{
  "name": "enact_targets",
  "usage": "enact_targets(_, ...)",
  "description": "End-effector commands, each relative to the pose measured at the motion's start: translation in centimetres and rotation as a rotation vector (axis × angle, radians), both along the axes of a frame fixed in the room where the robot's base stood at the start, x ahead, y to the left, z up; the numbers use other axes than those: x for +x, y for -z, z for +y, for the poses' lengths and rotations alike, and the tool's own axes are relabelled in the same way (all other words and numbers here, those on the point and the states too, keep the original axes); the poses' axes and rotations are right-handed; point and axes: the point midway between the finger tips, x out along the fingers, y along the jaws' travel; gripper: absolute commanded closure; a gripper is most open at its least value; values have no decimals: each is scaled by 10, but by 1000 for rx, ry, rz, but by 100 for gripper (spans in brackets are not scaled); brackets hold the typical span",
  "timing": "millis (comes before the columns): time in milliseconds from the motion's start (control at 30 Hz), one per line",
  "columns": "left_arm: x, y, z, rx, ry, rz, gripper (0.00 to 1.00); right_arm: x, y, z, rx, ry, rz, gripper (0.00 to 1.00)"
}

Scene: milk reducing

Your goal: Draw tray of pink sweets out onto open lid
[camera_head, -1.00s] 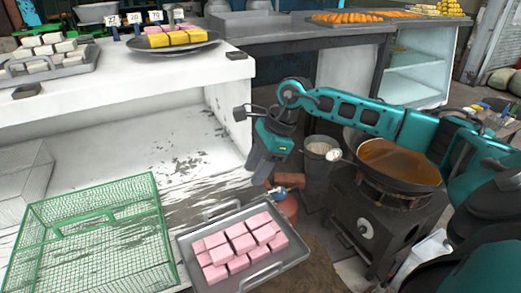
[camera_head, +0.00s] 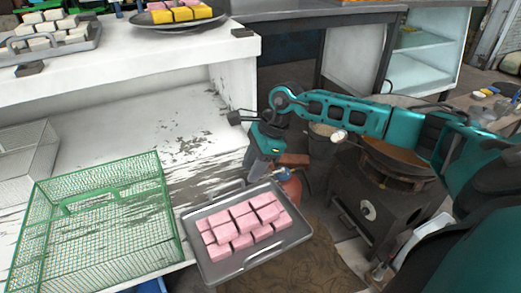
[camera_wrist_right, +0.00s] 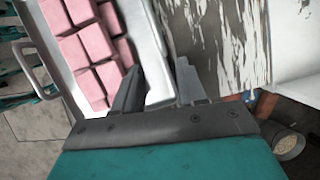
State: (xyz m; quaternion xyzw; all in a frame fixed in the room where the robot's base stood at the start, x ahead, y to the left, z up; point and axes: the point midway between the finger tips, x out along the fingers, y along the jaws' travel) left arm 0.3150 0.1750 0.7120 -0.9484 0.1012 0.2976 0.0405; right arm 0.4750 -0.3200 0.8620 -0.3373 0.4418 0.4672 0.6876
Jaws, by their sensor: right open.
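The grey metal tray (camera_head: 222,271) holds several pink sweets (camera_head: 243,224) in rows. It lies at the front edge of the worn white wooden surface (camera_head: 172,130), right of the green wire basket. My right gripper (camera_head: 255,179) points down at the tray's far side, open and empty. In the right wrist view, my open gripper (camera_wrist_right: 158,78) has its fingers at the tray's pale rim (camera_wrist_right: 147,45), beside the pink sweets (camera_wrist_right: 92,50). Contact cannot be told. A looped tray handle (camera_wrist_right: 38,68) shows at left. No lid is clearly identifiable. My left gripper is out of view.
The green wire basket (camera_head: 171,215) stands close left of the tray. A red cylinder (camera_head: 290,190) stands right behind the tray. A dark stove with a wok (camera_head: 395,165) stands at right. The wooden surface behind the tray is mostly bare.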

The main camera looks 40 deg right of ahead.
Motion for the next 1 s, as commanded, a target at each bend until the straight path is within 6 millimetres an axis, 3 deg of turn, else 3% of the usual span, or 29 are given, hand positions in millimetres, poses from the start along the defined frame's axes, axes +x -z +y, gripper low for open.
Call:
enact_targets(100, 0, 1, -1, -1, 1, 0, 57, 4, 22, 9, 2, 0, 2, 59)
enact_targets(300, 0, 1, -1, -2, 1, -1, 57, 9, 45, 18, 2, 0, 1, 59)
enact_targets(767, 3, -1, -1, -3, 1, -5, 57, 10, 54, 20, 0, -1, 0, 59)
enact_targets(1000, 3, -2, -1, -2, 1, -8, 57, 10, 54, 20, 0, 0, 0, 81)
